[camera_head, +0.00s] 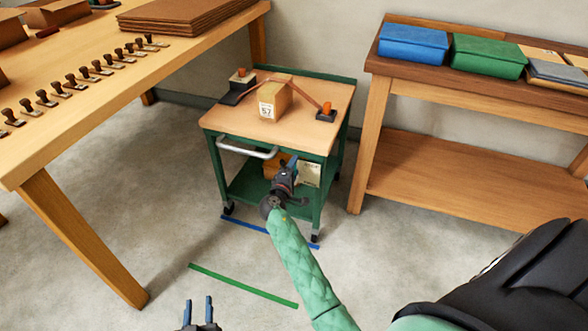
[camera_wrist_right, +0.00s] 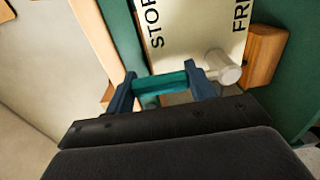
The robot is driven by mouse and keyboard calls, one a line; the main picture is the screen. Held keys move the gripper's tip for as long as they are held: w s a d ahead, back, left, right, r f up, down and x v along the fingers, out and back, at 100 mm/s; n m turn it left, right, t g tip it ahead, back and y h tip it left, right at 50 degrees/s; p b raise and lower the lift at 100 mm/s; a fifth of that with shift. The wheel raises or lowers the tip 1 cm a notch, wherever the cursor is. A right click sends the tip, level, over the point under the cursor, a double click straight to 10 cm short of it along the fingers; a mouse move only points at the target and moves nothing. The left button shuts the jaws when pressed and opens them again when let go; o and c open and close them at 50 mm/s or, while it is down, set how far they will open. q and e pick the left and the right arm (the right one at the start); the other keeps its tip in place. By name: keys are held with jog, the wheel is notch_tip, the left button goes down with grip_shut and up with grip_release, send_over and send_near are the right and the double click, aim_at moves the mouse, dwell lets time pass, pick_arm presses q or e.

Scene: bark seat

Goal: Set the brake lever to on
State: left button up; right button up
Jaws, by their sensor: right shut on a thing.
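A cart (camera_head: 300,135) with a wooden top and green frame stands in the middle of the head view. On its near side is a pale plate (camera_head: 309,171). In the right wrist view the plate (camera_wrist_right: 190,30) shows partly cut-off lettering, "STO…" and "FRE…". A teal bar (camera_wrist_right: 160,85), apparently the brake lever, lies between the fingers of my right gripper (camera_head: 289,163), which is shut on it. A pale metal cylinder (camera_wrist_right: 223,68) sits beside the right finger. My left gripper (camera_head: 197,312) is open and empty, low over the floor at the bottom edge.
A box marked 57 (camera_head: 273,100) stands on the cart under a brown strap. The cart's silver handle (camera_head: 247,148) is left of my right gripper. A stamp table (camera_head: 100,75) is at left, a bench (camera_head: 450,170) at right. Blue and green tape (camera_head: 243,286) marks the open floor.

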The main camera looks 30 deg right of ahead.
jog(key=shift+a, duration=0.1)
jog(key=o, duration=1.1)
jog(key=shift+w, duration=0.1)
jog(key=v, duration=0.8)
